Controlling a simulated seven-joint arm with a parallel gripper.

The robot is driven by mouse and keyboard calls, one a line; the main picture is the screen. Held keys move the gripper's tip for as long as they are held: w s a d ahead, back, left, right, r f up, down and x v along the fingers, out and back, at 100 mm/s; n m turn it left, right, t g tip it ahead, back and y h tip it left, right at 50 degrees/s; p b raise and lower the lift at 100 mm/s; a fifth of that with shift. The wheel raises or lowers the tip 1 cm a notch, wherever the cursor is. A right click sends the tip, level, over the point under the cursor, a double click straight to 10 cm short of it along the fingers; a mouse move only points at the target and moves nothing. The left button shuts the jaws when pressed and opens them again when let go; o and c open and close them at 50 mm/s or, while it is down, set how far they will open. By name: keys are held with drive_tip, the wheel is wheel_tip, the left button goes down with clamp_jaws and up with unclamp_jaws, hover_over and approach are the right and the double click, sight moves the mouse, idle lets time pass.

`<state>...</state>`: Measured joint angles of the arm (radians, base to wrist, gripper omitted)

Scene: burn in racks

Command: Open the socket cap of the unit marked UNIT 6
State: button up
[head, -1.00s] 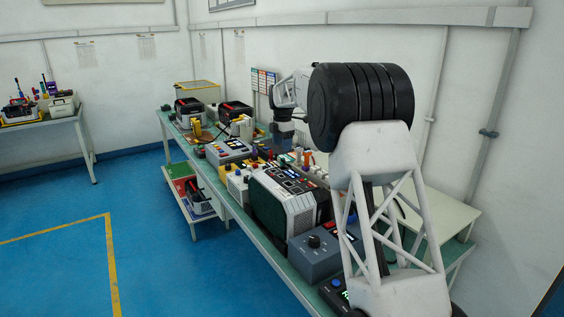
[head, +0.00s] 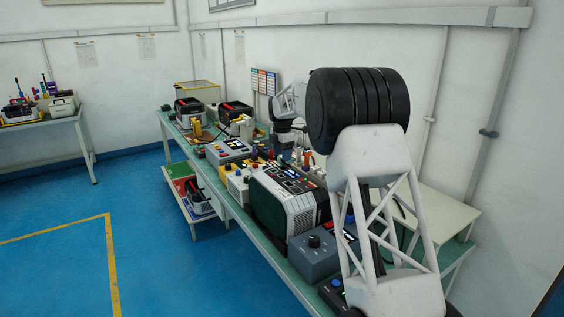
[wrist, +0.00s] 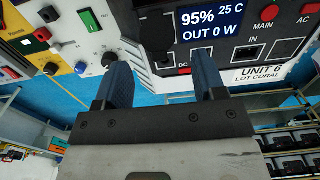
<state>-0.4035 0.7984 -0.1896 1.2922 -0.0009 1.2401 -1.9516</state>
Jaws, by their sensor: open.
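The unit marked UNIT 6 (wrist: 285,25) fills the upper right of the wrist view. It has a dark front panel, a display reading 95%, 25 C, OUT 0 W, and a white label (wrist: 262,75) reading UNIT 6, LOT CORAL. A dark socket or cap (wrist: 164,56) sits by the red DC mark, and another dark socket (wrist: 248,52) is marked IN. I cannot tell whether either is capped. My gripper (wrist: 162,70) is open, its two blue-grey fingers apart and empty. In the picture, the DC socket shows between the fingertips; contact cannot be judged.
A beige panel with coloured sockets and a black knob (wrist: 109,58) is left of the unit. In the head view, a long bench (head: 238,211) is crowded with instruments, including a grey box (head: 313,257) near the front. The blue floor (head: 60,200) at left is clear.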

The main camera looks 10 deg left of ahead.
drive_tip(key=shift+f, duration=1.75)
drive_tip(key=c, duration=0.9)
